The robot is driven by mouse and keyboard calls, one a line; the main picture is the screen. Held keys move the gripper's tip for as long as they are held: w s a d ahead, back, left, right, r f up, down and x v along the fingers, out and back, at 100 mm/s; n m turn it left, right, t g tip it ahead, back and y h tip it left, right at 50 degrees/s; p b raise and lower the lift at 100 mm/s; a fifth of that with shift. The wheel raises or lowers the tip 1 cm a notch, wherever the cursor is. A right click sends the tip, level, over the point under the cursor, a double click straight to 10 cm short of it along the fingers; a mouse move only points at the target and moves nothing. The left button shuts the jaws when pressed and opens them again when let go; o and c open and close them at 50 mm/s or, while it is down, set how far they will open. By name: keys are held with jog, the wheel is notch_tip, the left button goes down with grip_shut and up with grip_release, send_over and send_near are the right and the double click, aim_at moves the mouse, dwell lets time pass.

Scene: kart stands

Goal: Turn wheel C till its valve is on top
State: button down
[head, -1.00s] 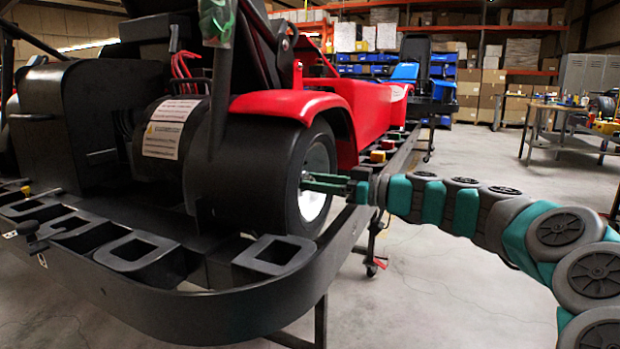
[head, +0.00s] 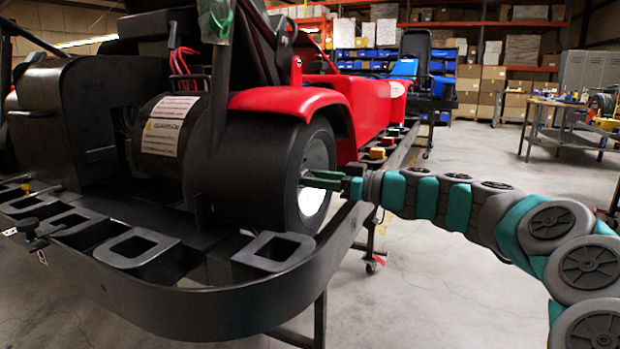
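A black kart wheel with a white rim (head: 316,165) sits under the red fender on the near right side of the kart. I cannot read any letter on it, so I cannot tell whether it is wheel C. My gripper (head: 304,180) is at the face of this wheel, with its green fingers pointing left at the rim's middle. The fingertips overlap the rim in the picture. I cannot tell whether they touch or hold anything, or how far apart they are. No valve can be made out on the rim.
The red kart (head: 345,95) stands on a black frame stand (head: 215,305) with a raised edge and open slots. Another kart with a blue seat (head: 405,68) is behind. A workbench (head: 560,125) stands at the right. The floor (head: 440,270) at right is clear.

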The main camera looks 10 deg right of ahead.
dwell(0.7)
jog(key=m+b, duration=0.1)
jog(key=m, duration=0.2)
jog(key=shift+m, duration=0.3)
jog(key=shift+d+m, duration=0.1)
jog(key=shift+m, duration=1.7)
jog(key=c, duration=0.7)
grip_release()
jog(key=shift+o, duration=0.2)
jog(key=b+v, duration=0.1)
jog(key=v, duration=0.6)
jog(key=shift+s+d, duration=0.2)
jog(key=shift+d, duration=0.1)
